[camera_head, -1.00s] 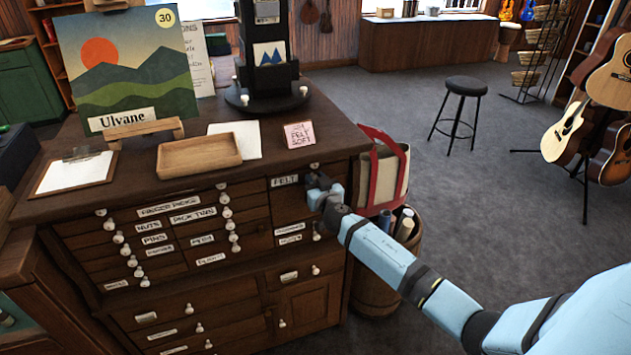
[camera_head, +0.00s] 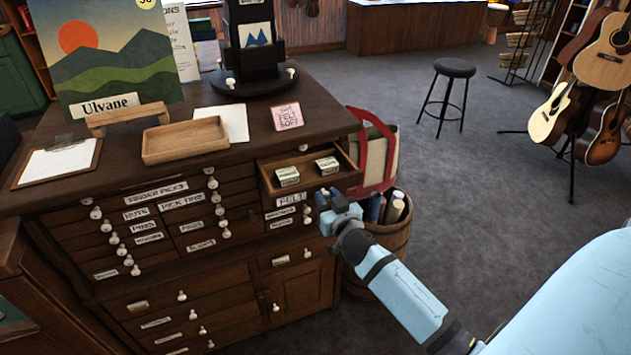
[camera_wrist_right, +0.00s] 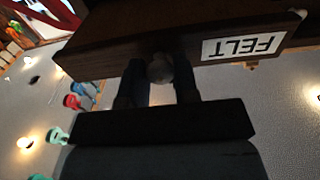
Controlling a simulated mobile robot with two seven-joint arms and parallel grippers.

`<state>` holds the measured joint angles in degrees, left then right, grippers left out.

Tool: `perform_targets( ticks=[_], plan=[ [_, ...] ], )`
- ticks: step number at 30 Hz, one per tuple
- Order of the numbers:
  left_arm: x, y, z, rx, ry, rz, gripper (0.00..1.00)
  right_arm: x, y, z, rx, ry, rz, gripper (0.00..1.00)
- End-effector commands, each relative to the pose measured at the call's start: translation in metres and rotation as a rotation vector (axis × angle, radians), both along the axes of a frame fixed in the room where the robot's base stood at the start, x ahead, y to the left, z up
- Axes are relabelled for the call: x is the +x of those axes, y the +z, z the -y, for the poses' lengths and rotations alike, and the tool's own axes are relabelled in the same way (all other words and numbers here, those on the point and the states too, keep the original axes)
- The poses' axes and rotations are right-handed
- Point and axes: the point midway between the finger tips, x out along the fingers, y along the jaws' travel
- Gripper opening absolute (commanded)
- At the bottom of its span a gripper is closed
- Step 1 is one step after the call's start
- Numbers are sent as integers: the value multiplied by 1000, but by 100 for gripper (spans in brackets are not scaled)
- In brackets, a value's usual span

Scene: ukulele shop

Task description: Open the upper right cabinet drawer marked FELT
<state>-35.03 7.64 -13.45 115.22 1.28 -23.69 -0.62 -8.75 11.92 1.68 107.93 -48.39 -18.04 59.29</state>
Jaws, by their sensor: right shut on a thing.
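The FELT drawer (camera_head: 309,172) at the cabinet's upper right is pulled partway out. Two small labelled boxes, a left one (camera_head: 287,176) and a right one (camera_head: 327,165), lie inside it. My right gripper (camera_head: 326,203) is at the drawer's front, near its right end. In the right wrist view its two fingers are closed around the round knob (camera_wrist_right: 160,68) beside the upside-down FELT label (camera_wrist_right: 241,46). The arm hides the knob in the head view. My left gripper is not in view.
A wooden tray (camera_head: 184,141), a clipboard (camera_head: 60,160) and a picture (camera_head: 112,58) are on the cabinet top. A bag with red handles (camera_head: 380,150) and a wooden barrel (camera_head: 392,235) stand close to the cabinet's right side. Open carpet lies farther right.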

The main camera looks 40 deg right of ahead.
Motion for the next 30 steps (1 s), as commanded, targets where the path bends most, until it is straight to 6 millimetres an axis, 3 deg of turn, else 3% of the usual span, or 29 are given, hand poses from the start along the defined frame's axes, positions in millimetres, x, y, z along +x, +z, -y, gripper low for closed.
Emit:
perform_targets(
  ticks=[1,6,13,20,30],
  plan=[
    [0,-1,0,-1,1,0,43,-15,-3,-4,6,-2,-4,0],
    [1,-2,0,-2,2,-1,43,-53,-3,-13,5,-2,-4,0],
    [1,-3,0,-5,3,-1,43,-89,-2,-21,3,-2,-3,0],
    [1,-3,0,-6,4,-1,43,-104,-1,-25,0,-1,-2,0],
    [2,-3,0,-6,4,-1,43,-107,-1,-25,0,-1,-1,0]
  ],
)
